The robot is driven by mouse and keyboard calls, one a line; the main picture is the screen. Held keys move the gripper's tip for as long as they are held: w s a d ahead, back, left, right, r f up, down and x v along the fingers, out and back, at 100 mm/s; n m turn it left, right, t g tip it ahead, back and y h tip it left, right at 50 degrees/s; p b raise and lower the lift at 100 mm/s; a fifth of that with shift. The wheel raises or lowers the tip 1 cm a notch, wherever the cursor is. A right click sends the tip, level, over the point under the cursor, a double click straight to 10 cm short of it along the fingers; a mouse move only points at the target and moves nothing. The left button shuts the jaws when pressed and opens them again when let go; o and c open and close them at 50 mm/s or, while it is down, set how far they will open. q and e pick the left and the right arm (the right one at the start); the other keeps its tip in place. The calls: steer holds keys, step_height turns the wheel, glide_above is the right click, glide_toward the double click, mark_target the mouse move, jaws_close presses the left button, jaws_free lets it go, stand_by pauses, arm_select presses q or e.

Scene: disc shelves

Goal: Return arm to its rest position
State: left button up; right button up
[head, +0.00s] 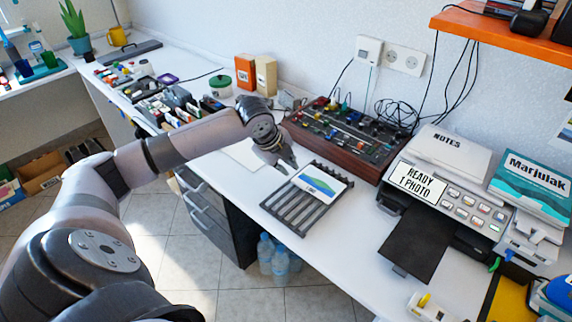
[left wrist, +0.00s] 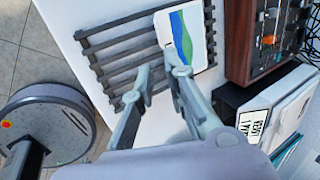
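My left gripper (head: 283,162) is above the desk in the head view, just left of and above the slotted grey rack (head: 284,208). In the left wrist view its two fingers (left wrist: 158,74) are apart with nothing held between them. A white card with a blue and green print (head: 319,183) lies on the rack. The card (left wrist: 186,38) and the rack (left wrist: 103,47) also show in the left wrist view, where one fingertip overlaps the card's edge. I cannot tell whether it touches. My right gripper is in neither view.
A wooden-sided control panel (head: 327,146) stands behind the rack. A printer (head: 462,205) with an extended black tray (head: 414,245) is to the right. An orange shelf (head: 490,30) juts out at upper right. Small items crowd the desk left of the gripper.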

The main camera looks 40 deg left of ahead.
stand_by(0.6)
